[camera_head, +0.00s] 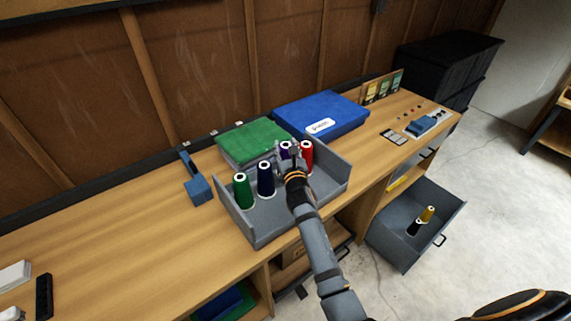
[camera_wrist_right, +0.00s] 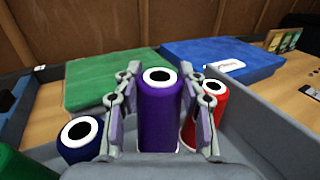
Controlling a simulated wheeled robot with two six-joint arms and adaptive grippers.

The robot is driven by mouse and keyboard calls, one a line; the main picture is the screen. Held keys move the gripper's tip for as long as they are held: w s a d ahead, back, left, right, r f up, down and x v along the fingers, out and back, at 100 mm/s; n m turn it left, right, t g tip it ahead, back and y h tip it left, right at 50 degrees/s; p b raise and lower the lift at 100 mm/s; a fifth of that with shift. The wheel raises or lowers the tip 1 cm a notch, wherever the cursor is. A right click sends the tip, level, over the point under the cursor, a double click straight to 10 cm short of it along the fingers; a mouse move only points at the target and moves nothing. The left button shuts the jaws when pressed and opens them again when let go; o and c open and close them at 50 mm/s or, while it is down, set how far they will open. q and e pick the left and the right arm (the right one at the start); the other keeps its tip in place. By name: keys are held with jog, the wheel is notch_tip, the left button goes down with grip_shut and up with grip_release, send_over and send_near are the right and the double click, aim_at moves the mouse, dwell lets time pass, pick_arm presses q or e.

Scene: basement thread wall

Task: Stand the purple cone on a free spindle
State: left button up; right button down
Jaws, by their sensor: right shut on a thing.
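My right gripper (camera_head: 293,152) is over the grey open-fronted tray (camera_head: 266,232) and is shut on the purple cone (camera_head: 285,149). In the right wrist view the purple cone (camera_wrist_right: 160,118) stands upright between the two fingers (camera_wrist_right: 162,105), white ring on top. No bare spindle shows. My left gripper is out of view.
A green box (camera_head: 250,138) and a blue box (camera_head: 322,112) lie behind the tray. An open grey drawer (camera_head: 394,248) below right holds a yellow cone (camera_head: 427,214) and a black cone (camera_head: 413,227). A blue tool (camera_head: 197,187) stands left of the tray. The bench's left part is mostly clear.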

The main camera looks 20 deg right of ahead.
aim_at(287, 156)
notch_tip(287, 156, down, 4)
jog(key=b, duration=0.3)
jog(key=shift+s+r, duration=0.15)
jog(key=shift+r, duration=0.15)
jog(key=c, duration=0.8)
grip_release()
jog(key=shift+f, duration=0.2)
jog(key=shift+o, duration=0.2)
jog(key=shift+r, duration=0.1)
